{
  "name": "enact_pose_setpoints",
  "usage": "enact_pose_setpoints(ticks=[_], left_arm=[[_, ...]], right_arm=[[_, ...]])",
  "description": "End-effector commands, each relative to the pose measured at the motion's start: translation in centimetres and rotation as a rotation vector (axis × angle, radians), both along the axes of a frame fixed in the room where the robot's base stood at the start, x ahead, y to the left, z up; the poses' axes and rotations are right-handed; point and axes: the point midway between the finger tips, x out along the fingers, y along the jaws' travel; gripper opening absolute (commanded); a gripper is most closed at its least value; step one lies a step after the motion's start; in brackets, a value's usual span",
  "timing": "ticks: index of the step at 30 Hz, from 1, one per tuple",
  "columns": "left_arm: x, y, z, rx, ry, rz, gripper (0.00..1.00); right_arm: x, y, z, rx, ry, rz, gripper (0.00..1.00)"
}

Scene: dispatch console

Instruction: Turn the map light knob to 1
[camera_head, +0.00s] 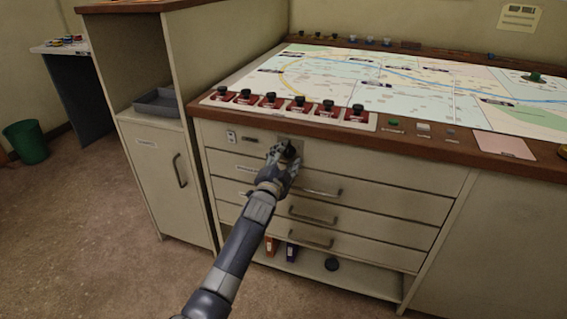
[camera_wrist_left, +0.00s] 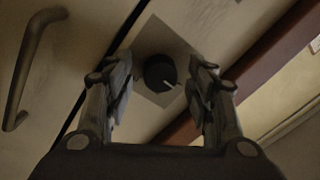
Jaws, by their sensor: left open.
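The map light knob (camera_wrist_left: 160,72) is a round black knob with a white pointer line, on a square grey plate (camera_wrist_left: 155,40) on the console front. In the left wrist view it sits between the two fingers of my left gripper (camera_wrist_left: 160,90), which is open, with a gap on each side. The pointer line aims to the lower right in that view; no scale marks are readable. In the head view my left gripper (camera_head: 283,156) is at the plate (camera_head: 291,143) just under the table edge and partly hides the knob. My right gripper is not in view.
Drawers with bar handles (camera_head: 318,192) lie right below the gripper. The wooden table edge (camera_head: 400,142) juts out above, with red-based black switches (camera_head: 298,104) in a row on top. The floor in front is clear.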

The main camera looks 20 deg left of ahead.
Motion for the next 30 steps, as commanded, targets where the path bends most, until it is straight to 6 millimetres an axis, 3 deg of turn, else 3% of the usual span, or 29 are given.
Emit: enact_pose_setpoints(ticks=[8, 21, 30], left_arm=[[-2.8, 0.0, -0.3, 0.001, 0.002, 0.0, 0.51], [-10.1, 0.0, -0.6, 0.0, 0.002, 0.0, 0.51], [-11.9, 0.1, -0.7, 0.0, 0.002, 0.001, 0.51]], right_arm=[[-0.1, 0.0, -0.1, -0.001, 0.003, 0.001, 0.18], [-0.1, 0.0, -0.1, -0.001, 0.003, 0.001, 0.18], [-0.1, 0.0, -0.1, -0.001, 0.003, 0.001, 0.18]])
